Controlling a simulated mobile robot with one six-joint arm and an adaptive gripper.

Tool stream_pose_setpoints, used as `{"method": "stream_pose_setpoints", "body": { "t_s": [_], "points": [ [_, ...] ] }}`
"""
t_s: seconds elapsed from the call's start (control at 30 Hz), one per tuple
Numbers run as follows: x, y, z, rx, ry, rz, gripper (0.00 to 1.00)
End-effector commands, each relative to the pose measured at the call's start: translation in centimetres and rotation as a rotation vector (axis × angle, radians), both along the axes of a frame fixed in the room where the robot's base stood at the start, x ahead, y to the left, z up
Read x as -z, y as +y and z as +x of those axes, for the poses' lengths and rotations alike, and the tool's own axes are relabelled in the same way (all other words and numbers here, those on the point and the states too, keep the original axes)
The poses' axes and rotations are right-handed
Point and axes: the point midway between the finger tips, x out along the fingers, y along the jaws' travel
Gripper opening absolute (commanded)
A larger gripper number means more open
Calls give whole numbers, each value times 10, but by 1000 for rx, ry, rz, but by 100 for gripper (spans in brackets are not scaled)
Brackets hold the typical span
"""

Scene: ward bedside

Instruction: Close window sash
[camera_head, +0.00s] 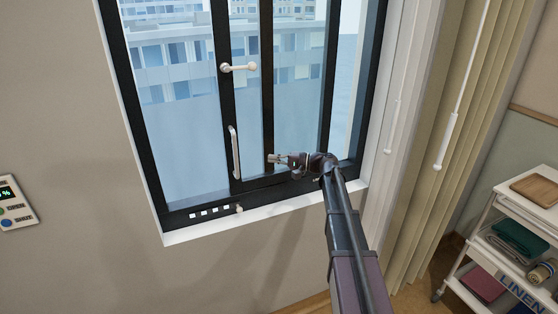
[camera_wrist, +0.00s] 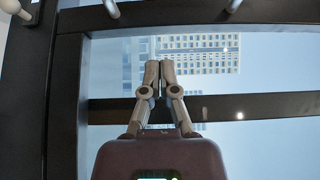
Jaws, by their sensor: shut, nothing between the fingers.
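The dark-framed window sash (camera_head: 229,110) stands in the window, its left upright well apart from the left side of the frame. A pale upright pull handle (camera_head: 235,153) is on that upright, with a pale lever handle (camera_head: 238,67) higher up. My gripper (camera_head: 272,158) is shut and empty, its tips beside the second dark upright (camera_head: 267,90), right of the pull handle. I cannot tell whether they touch it. In the wrist view my shut fingertips (camera_wrist: 160,65) show against the glass, between dark bars; pale handle parts show at the top edge.
A white sill (camera_head: 205,233) runs below the window, with a small pale knob (camera_head: 239,209) on the lower frame. A beige curtain (camera_head: 470,120) and white cart (camera_head: 500,205) are at right. A wall panel (camera_head: 14,203) is at left.

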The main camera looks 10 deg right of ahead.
Motion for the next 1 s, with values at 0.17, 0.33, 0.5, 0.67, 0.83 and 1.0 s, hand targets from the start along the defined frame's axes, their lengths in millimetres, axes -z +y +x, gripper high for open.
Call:
{"method": "stream_pose_setpoints", "body": {
  "t_s": [0.17, 0.33, 0.5, 0.67, 0.83, 1.0],
  "points": [
    [0, 26, 11, -2, 0, 0, 0],
    [0, 50, 21, -1, 0, 0, 0],
    [0, 73, 17, -1, 0, 0, 0],
    [0, 88, 11, -1, 0, 0, 0],
    [0, 95, 9, 1, 0, 0, 0],
    [0, 97, 9, 1, 0, 0, 0]
  ]
}}
